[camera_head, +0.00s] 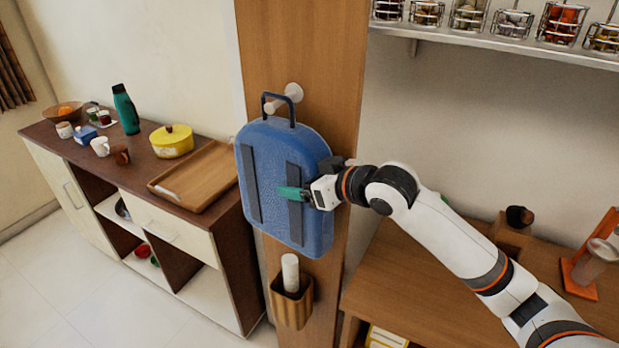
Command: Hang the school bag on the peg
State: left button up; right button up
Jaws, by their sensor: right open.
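The blue school bag (272,148) is upright against the wooden post (300,40), with two dark straps down its front. Its dark handle loop (293,112) is at the white peg (293,91) on the post. The peg's shaft shows inside the loop; I cannot tell whether the handle's top bar rests on it. My right gripper (290,193) is open in front of the bag's lower right half, its teal fingertips over the right strap. I cannot tell whether they touch it. My left gripper is out of view.
A wooden holder (291,305) with a white roll is on the post below the bag. A sideboard (180,228) at left carries a wooden tray (199,176), a yellow pot (171,141) and a green bottle (125,110). A wooden table (420,275) is at right, under a jar shelf (480,38).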

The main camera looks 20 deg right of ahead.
jog(key=b+v, duration=0.3)
jog(key=v, duration=0.9)
